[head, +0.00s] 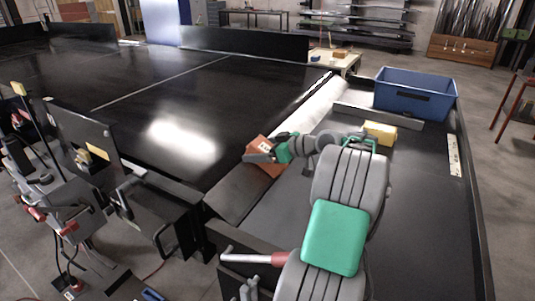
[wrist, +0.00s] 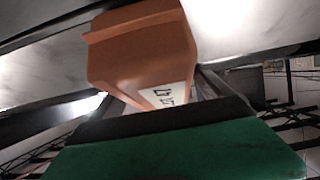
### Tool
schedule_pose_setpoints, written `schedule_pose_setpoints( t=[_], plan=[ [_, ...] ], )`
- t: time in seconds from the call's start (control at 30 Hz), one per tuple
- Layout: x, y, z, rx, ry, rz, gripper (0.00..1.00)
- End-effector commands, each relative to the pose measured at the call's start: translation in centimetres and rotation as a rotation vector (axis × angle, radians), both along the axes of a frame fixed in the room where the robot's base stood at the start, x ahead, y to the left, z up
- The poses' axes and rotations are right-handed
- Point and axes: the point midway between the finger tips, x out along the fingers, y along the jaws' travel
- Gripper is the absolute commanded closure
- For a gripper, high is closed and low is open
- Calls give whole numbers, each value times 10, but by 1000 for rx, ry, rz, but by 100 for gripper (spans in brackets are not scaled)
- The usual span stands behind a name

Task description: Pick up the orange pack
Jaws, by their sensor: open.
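In the wrist view dark fingers show to the left and right of the pack's label end. I cannot tell whether they touch it.
A yellow block (head: 380,132) sits on the grey side table beyond my arm. A blue bin (head: 415,95) stands at that table's far end. The wide black conveyor (head: 130,105) is mostly clear. Stands with mounted devices (head: 60,185) are at the left.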

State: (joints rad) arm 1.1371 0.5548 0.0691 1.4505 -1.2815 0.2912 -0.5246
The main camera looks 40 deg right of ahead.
Motion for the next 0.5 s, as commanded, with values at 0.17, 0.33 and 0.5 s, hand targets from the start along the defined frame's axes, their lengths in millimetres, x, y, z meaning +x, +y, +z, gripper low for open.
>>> schedule_pose_setpoints(
  t=[0.17,0.33,0.5],
  plan=[
    [-1,-1,-1,0,0,-1,17],
    [-1,-1,0,0,0,0,31],
    [-1,-1,0,0,0,0,44]
  ],
)
